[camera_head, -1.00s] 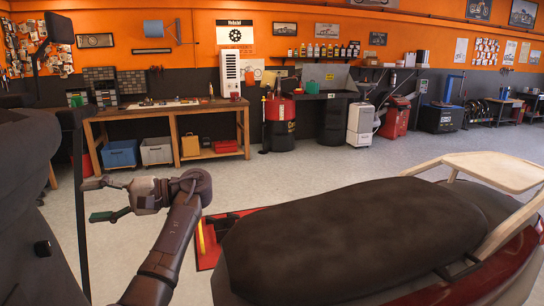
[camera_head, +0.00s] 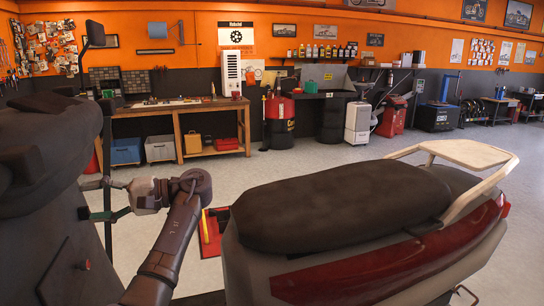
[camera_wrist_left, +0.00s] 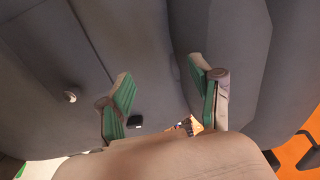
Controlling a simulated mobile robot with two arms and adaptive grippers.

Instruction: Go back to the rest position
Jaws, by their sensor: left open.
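My left gripper (camera_head: 90,199) is in the lower left of the head view, with its fingers pointing left. It is open, and nothing shows between its green-padded fingers. In the left wrist view the two spread fingers (camera_wrist_left: 160,82) are in front of a large grey surface (camera_wrist_left: 150,45). In the head view the fingertips overlap the edge of a dark grey vehicle body (camera_head: 45,235); I cannot tell if they touch it. My right gripper is not in view.
A motorcycle with a black seat (camera_head: 335,205) and pale rear rack (camera_head: 465,152) fills the lower right. A mirror (camera_head: 95,33) rises at the left. A wooden workbench (camera_head: 176,130) and a red drum (camera_head: 279,122) stand along the back wall.

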